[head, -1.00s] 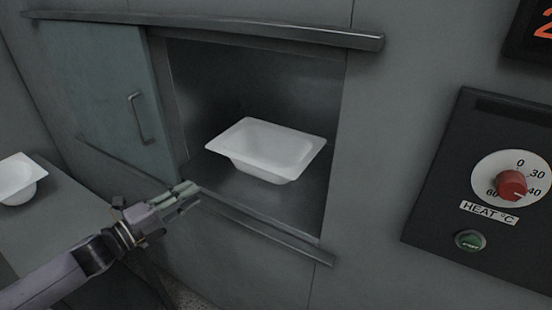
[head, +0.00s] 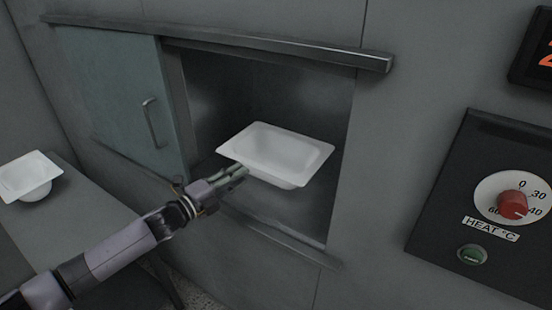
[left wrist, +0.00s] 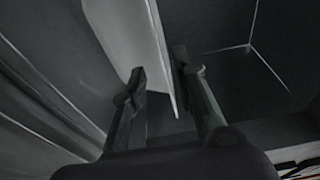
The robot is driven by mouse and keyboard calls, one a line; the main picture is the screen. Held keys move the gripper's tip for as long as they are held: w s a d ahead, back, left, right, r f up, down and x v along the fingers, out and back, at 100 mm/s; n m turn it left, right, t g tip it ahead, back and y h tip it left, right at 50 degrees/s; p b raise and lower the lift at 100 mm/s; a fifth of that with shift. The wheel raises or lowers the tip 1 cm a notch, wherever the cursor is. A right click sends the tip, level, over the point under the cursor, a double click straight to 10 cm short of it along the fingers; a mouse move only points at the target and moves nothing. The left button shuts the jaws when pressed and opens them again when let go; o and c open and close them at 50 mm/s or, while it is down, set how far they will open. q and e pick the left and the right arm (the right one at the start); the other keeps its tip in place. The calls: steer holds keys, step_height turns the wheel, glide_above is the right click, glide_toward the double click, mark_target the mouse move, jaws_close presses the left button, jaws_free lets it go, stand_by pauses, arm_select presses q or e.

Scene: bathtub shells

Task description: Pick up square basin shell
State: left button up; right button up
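A white square basin shell (head: 277,150) with a wide flat rim sits upright in the open heater compartment. My left gripper (head: 242,172) reaches in from the left to the shell's front left rim. In the left wrist view, the shell's pale wall and rim (left wrist: 128,38) extend down between the two fingers of my left gripper (left wrist: 160,78). The fingers stand apart with the rim edge between them, close to the right finger. I see no clear grip on it. My right gripper is in neither view.
Another white shell (head: 28,178) sits on a grey table (head: 75,215) at the left. The compartment's sliding door (head: 125,105) is slid left, with rails above and below the opening. A heat control panel (head: 485,200) is on the right wall.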

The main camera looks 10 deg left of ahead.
arm_select(q)
steer(key=shift+w+d+r, duration=0.15)
steer(key=shift+w, duration=0.15)
steer(key=p+x, duration=0.1)
steer(key=x, duration=0.3)
steer(key=shift+w+p, duration=0.2)
steer(key=shift+p, duration=0.2)
steer(key=shift+w, duration=0.15)
steer(key=shift+c, duration=0.4)
jaws_close()
